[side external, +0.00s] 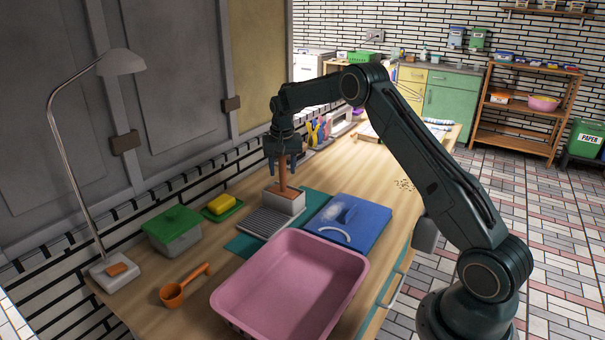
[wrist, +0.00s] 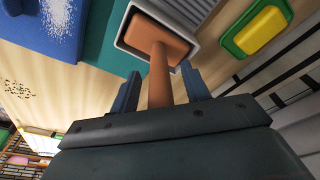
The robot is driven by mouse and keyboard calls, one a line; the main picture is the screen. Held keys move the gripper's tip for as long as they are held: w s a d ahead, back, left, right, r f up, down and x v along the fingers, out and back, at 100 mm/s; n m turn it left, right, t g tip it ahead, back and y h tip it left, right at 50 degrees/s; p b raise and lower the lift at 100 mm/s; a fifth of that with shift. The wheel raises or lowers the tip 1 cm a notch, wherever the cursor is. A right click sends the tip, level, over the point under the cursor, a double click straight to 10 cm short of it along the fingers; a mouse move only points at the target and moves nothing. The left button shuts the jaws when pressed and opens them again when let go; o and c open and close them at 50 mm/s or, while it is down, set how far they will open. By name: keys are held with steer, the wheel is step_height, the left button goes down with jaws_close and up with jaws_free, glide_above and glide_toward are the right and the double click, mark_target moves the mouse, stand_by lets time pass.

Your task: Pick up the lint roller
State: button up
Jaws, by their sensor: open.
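A brown tool (side external: 283,174) with a long round handle stands upright in a small grey box (side external: 288,205). Its wider block-like end shows inside the box's rim in the wrist view (wrist: 160,40). Its form does not clearly show whether it is the lint roller, and no other thing in view is plainly one. My gripper (side external: 284,165) is open above the box, pointing down. In the wrist view my two fingers (wrist: 161,86) stand on either side of the handle, with gaps visible. The top of the handle is hidden by my gripper.
A ribbed grey tray (side external: 268,222) adjoins the box on a teal mat (side external: 316,200). A blue board (side external: 372,218) with white powder lies right; a pink basin (side external: 290,285) is in front. A yellow block (side external: 221,203), green-lidded box (side external: 172,230), orange scoop (side external: 173,294) and lamp (side external: 115,270) are left.

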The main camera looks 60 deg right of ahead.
stand_by(0.3)
jaws_close()
steer(key=shift+r, duration=0.1)
steer(key=shift+r, duration=5)
steer(key=shift+s+d, duration=0.1)
